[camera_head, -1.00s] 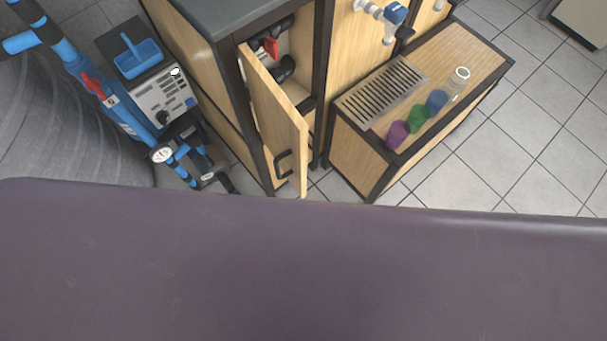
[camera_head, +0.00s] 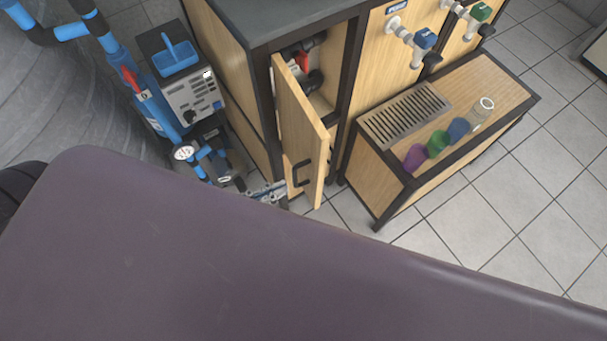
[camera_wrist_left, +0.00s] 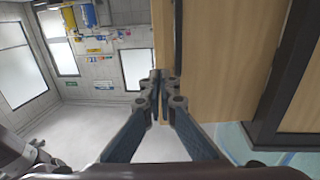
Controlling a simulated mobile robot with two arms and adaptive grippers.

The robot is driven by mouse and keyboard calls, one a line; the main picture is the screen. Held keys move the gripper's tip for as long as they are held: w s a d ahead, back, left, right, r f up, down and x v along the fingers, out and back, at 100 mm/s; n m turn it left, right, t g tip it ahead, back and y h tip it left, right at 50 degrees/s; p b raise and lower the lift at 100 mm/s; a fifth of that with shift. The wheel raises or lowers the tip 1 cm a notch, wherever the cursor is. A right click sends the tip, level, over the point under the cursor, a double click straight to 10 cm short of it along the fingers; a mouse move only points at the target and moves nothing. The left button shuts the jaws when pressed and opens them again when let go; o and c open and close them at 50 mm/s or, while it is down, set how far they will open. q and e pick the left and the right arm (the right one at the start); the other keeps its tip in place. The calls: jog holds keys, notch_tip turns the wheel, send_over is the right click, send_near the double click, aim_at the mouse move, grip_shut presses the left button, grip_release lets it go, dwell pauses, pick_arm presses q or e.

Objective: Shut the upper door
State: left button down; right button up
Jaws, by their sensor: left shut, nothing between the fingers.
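The upper door (camera_head: 302,140) is a light wooden panel with a dark handle (camera_head: 302,173). It stands open from the cabinet in the head view, swung out toward me. My left gripper (camera_head: 278,187) shows low beside the door, on its left side, partly hidden by the door. In the left wrist view my left gripper (camera_wrist_left: 160,78) is shut and empty, its fingertips at or very near the edge of a wooden panel. I cannot tell whether it touches. My right gripper is in neither view.
Pipes with a red valve (camera_head: 303,61) show inside the open cabinet (camera_head: 262,22). A bench (camera_head: 465,85) with a metal grate and coloured cups stands to the right. A blue pipe frame with a control box (camera_head: 194,103) stands left. Tiled floor at right is clear.

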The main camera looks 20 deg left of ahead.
aim_at(316, 174)
pick_arm(q)
jog(key=p+x, duration=0.1)
jog(key=x, duration=0.5)
jog(key=shift+w+d+f, duration=0.1)
jog(key=shift+w+d, duration=0.05)
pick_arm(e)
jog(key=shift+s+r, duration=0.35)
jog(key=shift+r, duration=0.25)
